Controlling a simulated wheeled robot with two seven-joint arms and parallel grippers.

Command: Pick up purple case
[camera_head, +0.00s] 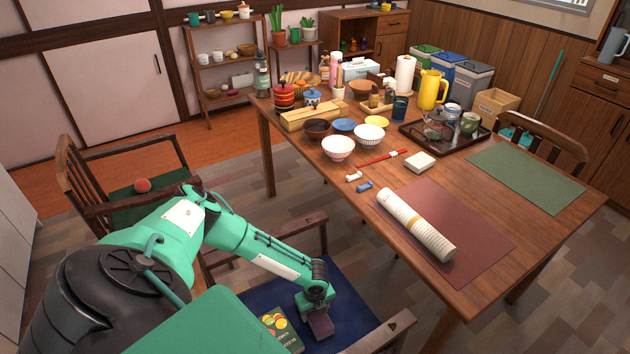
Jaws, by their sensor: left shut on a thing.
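A small dark purple case (320,325) is at the chair with the blue seat, in front of the table. My left gripper (316,308) reaches down over this seat and is shut on the case, partly covering its top. I cannot tell whether the case touches the seat. My right gripper is not in view.
A green book (280,328) with a fruit picture lies beside the case on the blue seat (345,300). The chair's armrest (380,334) is close on the right. The wooden table (340,190) holds bowls, a rolled mat (415,225) and several other items.

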